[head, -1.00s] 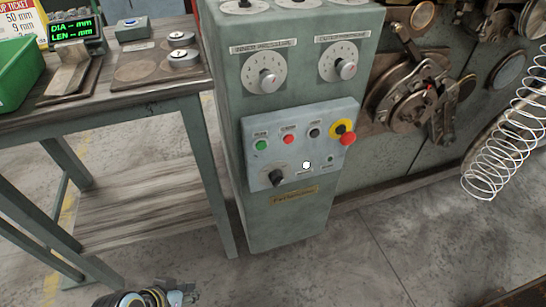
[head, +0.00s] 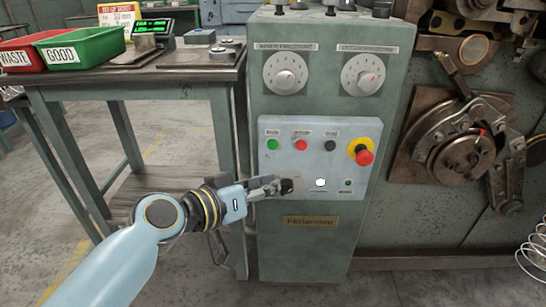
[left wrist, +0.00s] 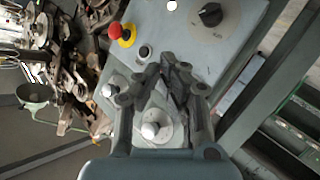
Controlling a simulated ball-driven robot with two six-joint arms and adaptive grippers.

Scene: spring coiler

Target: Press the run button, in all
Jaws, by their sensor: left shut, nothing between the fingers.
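The grey control panel (head: 318,165) is on the front of the green cabinet. It carries a green button (head: 272,145), a red button (head: 299,145) and a black button (head: 330,145) in a row; their labels are too small to read. A red emergency knob on a yellow ring (head: 363,153) is at the right. My left gripper (head: 278,187) is shut and empty, in front of the panel's lower left, below the green button and overlapping the black selector (head: 288,186). In the left wrist view its fingers (left wrist: 172,72) hide part of the button row. My right gripper is out of view.
Two dials (head: 285,74) sit above the panel. A bench (head: 95,92) at the left holds a green bin (head: 82,47), a red bin (head: 20,53) and a small display (head: 153,27). Coiler machinery (head: 460,140) and a wire spring (head: 532,258) are at the right.

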